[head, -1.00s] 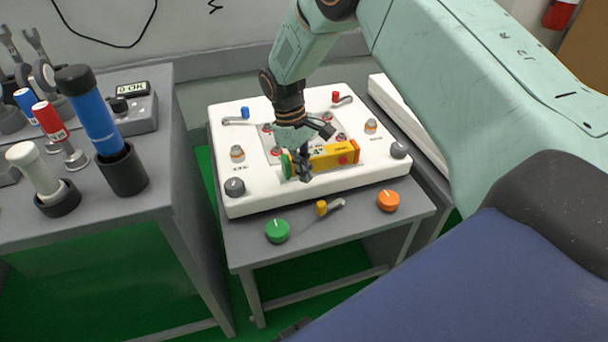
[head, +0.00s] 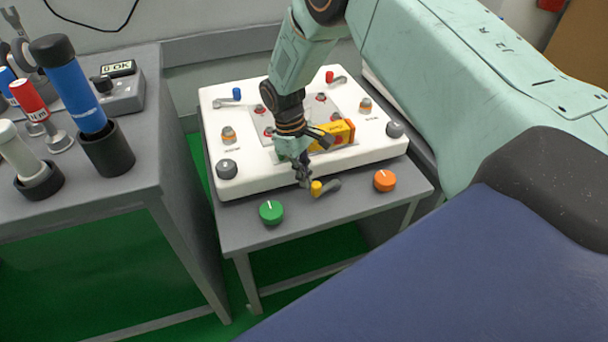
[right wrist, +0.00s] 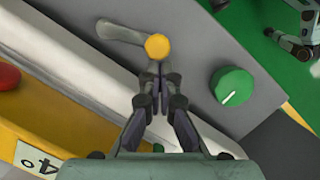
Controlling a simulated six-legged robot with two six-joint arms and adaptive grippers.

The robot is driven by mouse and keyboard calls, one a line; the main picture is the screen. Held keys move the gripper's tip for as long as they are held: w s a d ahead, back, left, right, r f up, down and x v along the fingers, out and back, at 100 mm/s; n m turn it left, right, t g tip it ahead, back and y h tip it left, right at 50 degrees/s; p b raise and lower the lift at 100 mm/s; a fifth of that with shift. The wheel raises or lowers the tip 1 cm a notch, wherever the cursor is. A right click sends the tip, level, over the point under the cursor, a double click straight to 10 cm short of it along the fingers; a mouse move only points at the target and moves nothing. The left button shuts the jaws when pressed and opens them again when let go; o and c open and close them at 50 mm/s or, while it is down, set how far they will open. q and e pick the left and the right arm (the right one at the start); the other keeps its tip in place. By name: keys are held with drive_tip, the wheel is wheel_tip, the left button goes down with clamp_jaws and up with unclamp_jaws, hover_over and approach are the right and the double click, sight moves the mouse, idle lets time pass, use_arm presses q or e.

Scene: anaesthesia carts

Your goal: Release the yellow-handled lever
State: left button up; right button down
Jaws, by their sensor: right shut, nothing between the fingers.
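The yellow-handled lever is at the front edge of the small grey table; its yellow knob (head: 317,188) is on the left and its grey arm points right. In the right wrist view the knob (right wrist: 157,46) is just beyond my fingertips, with the grey arm running left. My right gripper (head: 305,183) is shut and empty, low beside the knob on its left in the head view. In the right wrist view its fingertips (right wrist: 160,76) meet just short of the knob; whether they touch it I cannot tell.
A green dial (head: 271,212) is left of the lever and an orange dial (head: 385,180) right. Behind is a white panel (head: 370,155) with blue and red levers and a yellow block (head: 340,135). A cart (head: 150,170) with cylinders stands left.

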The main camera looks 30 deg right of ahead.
use_arm(q)
drive_tip(key=shift+r+p, duration=0.5)
drive_tip(key=shift+r, duration=0.1)
use_arm(e)
drive_tip(key=shift+s+r+n, duration=0.1)
drive_tip(key=shift+s+n, duration=0.2)
use_arm(q)
drive_tip(key=shift+r, duration=0.1)
use_arm(e)
drive_tip(key=shift+a, duration=0.1)
